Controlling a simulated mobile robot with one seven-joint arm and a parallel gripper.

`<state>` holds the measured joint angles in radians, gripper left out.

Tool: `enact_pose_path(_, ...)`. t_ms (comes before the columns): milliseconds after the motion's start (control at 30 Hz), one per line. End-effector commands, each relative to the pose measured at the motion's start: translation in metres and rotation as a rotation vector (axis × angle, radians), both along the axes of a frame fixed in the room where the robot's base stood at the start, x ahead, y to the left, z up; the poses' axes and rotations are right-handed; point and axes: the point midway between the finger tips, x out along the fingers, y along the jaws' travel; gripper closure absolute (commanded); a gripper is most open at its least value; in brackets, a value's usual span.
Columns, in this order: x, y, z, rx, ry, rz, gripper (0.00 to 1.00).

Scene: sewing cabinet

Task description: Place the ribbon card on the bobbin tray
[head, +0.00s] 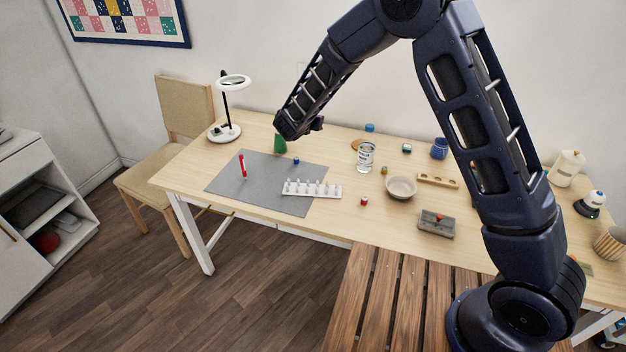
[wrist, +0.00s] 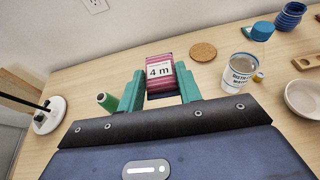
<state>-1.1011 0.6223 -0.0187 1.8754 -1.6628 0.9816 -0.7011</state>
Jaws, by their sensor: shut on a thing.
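The ribbon card, maroon striped with a white "4 m" label (wrist: 160,74), stands between the two teal fingers of my gripper (wrist: 162,88) in the wrist view. My gripper is shut on it. I cannot tell whether its bottom clears the table. In the head view my arm's end hides the card and the fingers, over the back of the table. A white tray with a row of several pegs (head: 311,189), apparently the bobbin tray, lies on the front right of the grey mat (head: 228,194), well in front of my gripper.
A green spool (wrist: 107,101) stands close left of my gripper. A bowl (head: 401,187) is farther right.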

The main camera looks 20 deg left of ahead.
Motion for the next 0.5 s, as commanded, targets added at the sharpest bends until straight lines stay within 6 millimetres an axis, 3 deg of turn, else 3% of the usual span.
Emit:
enact_pose_path(33, -0.024, -0.002, 0.005, 0.000, 0.000, 0.011, 0.87)
enact_pose_path(200, -0.083, -0.014, 0.014, -0.002, -0.003, 0.030, 0.87)
enact_pose_path(333, -0.112, -0.023, 0.018, -0.003, -0.006, 0.039, 0.87)
enact_pose_path(500, -0.127, -0.029, 0.017, -0.004, -0.007, 0.044, 0.87)
